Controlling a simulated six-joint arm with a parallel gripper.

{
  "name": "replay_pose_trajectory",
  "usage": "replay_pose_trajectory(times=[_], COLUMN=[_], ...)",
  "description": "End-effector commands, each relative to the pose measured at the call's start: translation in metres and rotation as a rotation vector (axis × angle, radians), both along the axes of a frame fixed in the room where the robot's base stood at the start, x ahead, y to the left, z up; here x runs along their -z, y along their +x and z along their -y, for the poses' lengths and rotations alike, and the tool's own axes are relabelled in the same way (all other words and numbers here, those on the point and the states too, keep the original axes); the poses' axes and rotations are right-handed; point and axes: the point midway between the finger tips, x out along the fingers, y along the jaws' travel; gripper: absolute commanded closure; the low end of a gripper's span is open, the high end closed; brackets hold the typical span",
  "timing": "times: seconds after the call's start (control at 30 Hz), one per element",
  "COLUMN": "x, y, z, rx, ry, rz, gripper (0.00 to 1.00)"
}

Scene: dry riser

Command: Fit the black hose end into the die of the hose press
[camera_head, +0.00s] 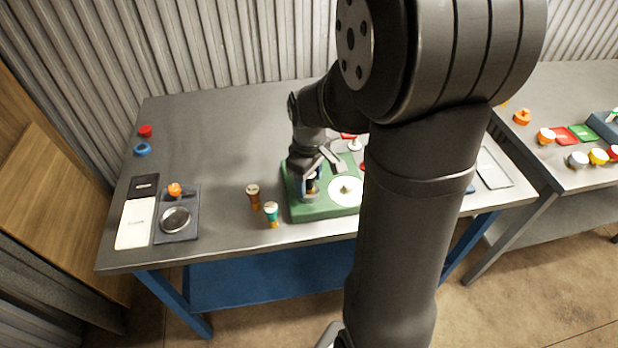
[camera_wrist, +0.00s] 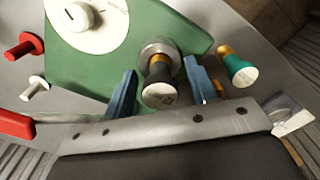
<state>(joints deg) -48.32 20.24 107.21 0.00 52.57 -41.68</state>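The hose press has a green base (camera_head: 300,211) with a white disc (camera_head: 345,191); the base also shows in the wrist view (camera_wrist: 80,75). A grey metal ring, seemingly the die (camera_wrist: 160,46), sits on the base. The black hose end (camera_wrist: 157,70), with a cream end face towards the camera, stands at the ring with an orange-brown band showing beside it. How deep it sits I cannot tell. My gripper (camera_wrist: 160,67) is open, its blue fingers on either side of the hose end with visible gaps. In the head view my gripper (camera_head: 312,188) is low over the base's left part.
A teal hose end (camera_head: 271,214) and a brown one (camera_head: 253,196) stand left of the base. Red (camera_wrist: 24,46) and white (camera_wrist: 36,88) pegs lie beyond the disc side. A dark tray (camera_head: 190,230) lies left.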

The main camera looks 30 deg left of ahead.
Motion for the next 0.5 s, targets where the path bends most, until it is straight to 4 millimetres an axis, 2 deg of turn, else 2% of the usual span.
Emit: replay_pose_trajectory(times=[0.17,0.27,0.5], x=[-0.002,-0.012,-0.061], y=[0.000,0.001,0.001], z=[0.000,-0.001,-0.001], rx=[0.000,0.000,0.000], ry=[0.001,0.003,0.005], rz=[0.001,0.003,0.005], gripper=[0.48,0.48,0.48])
